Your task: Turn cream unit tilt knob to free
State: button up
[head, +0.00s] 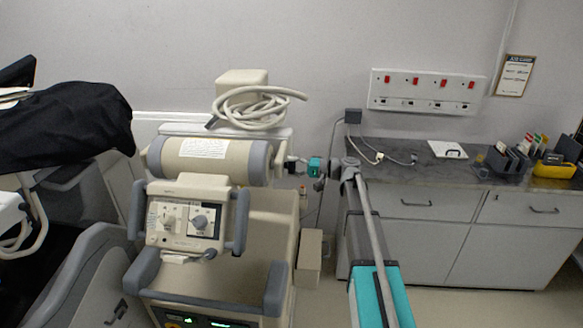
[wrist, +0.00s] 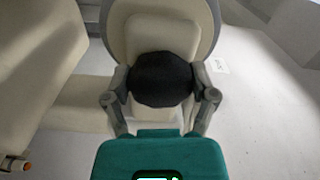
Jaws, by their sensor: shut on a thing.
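The cream unit (head: 232,151) stands left of centre in the head view, with a horizontal cylinder head on top. My gripper (head: 290,165) reaches in from the right at the cylinder's right end. In the wrist view a dark, rounded tilt knob (wrist: 160,71) sits on the unit's cream end face (wrist: 160,33). My gripper (wrist: 160,90) has one finger on each side of the knob and is shut on it. The knob's marks and its turned position cannot be read.
A control panel (head: 186,219) with grey handles is on the unit's front. A coiled cream hose (head: 258,108) lies on top. A grey-topped counter (head: 400,176) stands right, with loose cables. A black cover (head: 70,125) drapes equipment at left. A small cream box (head: 308,258) stands beside the unit.

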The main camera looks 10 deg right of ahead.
jog(key=shift+n, duration=0.6)
jog(key=o, duration=1)
jog(key=shift+d, duration=0.15)
jog(key=v, duration=1.1)
jog(key=shift+s+d, duration=0.15)
jog(key=shift+d, duration=0.15)
